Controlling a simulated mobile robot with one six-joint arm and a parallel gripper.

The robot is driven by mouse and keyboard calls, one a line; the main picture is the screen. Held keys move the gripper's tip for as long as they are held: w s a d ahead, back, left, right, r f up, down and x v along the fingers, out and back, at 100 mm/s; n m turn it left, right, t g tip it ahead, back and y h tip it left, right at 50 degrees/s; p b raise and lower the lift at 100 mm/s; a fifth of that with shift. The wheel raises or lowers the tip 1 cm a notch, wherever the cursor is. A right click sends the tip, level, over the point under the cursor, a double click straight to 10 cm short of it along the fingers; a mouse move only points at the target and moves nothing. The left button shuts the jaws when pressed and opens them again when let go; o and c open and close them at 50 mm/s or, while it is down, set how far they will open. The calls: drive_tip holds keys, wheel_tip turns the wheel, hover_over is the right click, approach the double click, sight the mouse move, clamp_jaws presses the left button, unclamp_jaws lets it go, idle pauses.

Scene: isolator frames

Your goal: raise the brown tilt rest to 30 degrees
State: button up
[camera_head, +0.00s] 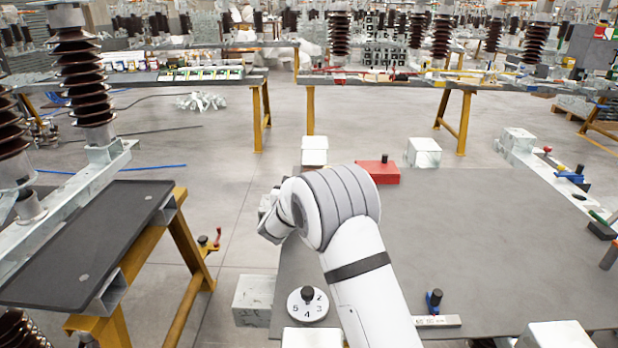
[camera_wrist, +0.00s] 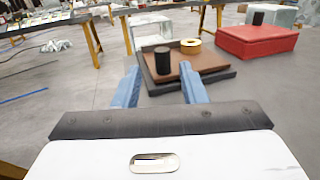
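The brown tilt rest (camera_wrist: 215,59) is ahead of my gripper in the wrist view. Its brown plate appears to lie low and nearly flat over a dark base (camera_wrist: 212,79); I cannot read an exact angle. In the head view my arm hides the rest and the fingers.
A red block (camera_head: 380,172) with a black knob stands behind on the grey table (camera_head: 480,230). White blocks (camera_head: 424,152) stand along the edges. The table's middle right is clear.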

drive_tip(key=x, duration=0.6)
drive_tip(key=shift+w+d, duration=0.2)
drive_tip(key=shift+w, duration=0.1)
clamp_jaws()
